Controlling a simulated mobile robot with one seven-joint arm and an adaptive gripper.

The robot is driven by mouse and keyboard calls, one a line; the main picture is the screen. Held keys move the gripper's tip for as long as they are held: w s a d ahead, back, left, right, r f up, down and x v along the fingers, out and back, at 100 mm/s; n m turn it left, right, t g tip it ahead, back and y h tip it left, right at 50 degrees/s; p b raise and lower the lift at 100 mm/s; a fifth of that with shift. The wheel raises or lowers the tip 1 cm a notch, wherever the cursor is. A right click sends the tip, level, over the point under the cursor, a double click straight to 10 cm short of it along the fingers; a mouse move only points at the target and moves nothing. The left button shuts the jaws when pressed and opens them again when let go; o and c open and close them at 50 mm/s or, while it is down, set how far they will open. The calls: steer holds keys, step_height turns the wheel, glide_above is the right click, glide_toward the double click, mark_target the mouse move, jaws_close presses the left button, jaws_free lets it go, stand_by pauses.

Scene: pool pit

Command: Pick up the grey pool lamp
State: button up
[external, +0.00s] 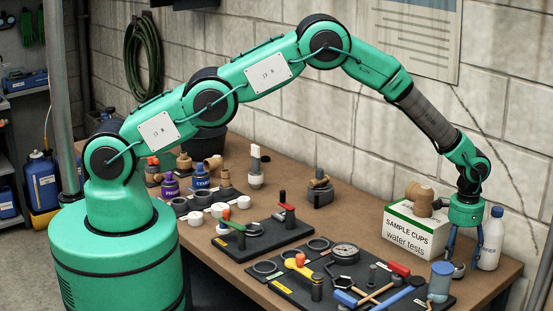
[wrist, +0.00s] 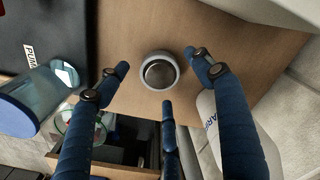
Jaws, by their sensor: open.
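The grey pool lamp (wrist: 160,70) is a small round grey piece with a darker, shiny round face turned up. It sits on the wooden table top. In the external view the lamp (external: 458,271) is a small grey shape at the table's right end, partly hidden by the fingers. My gripper (external: 465,252) points down over it, in front of the white box. In the wrist view my gripper (wrist: 163,84) has its blue fingers spread around the lamp, with gaps between the fingertips and its rim. Nothing is held.
A white bottle (external: 491,240) stands close right of my gripper. A clear jar with a blue lid (external: 440,282) stands close left. The sample cups box (external: 413,235) is just behind, with a brown fitting (external: 419,199) on top. A black mat (external: 290,283) holds several tools.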

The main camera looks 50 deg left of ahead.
mark_target(456, 266)
steer(key=shift+f, duration=1.5)
steer(key=c, duration=1.2)
